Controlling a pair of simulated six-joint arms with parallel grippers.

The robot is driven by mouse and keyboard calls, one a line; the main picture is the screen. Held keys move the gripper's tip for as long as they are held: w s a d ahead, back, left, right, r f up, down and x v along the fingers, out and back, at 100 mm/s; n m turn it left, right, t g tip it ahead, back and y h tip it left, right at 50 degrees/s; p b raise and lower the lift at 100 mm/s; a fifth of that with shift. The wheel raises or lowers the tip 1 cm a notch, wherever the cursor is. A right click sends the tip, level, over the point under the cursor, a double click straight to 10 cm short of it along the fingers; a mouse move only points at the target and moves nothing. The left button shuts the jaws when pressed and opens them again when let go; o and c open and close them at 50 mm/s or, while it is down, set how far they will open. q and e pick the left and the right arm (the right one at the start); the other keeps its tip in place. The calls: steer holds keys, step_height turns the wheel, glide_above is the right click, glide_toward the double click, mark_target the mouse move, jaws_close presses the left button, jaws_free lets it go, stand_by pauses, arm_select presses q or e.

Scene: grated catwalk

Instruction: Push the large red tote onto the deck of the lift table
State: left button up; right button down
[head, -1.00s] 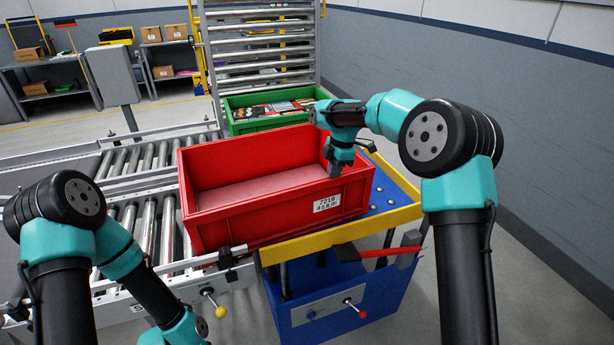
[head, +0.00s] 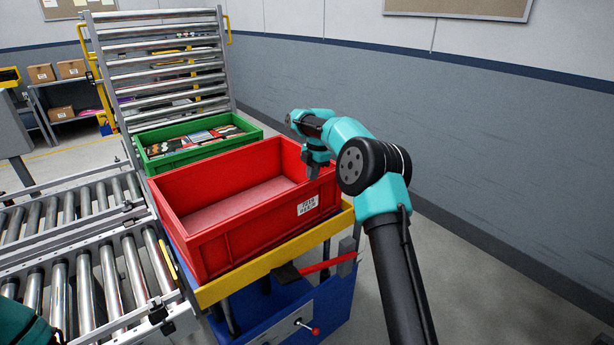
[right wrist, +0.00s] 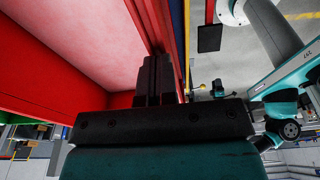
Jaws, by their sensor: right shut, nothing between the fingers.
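The large red tote (head: 225,245) is open and looks empty, with a white label on its front. In the head view it sits on the lift table (head: 265,262), over the blue deck and behind the yellow front edge, with a strip of blue showing at its left. My right gripper (head: 314,172) is shut and empty at the tote's right end, by the rim. In the right wrist view the closed fingers (right wrist: 155,75) point along the red wall; whether they touch it I cannot tell. My left gripper is out of view.
The roller conveyor (head: 85,275) lies left of the lift table. A green tote (head: 190,150) with mixed contents stands behind the red one, before a rack of upright rollers (head: 165,75). A red-handled lever (head: 325,266) sticks out in front. Floor at right is clear.

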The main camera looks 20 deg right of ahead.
steer(key=shift+s+f, duration=0.1)
steer(key=shift+f, duration=0.55)
steer(key=shift+a+r, duration=0.1)
steer(key=shift+r, duration=0.75)
steer(key=shift+r, duration=0.1)
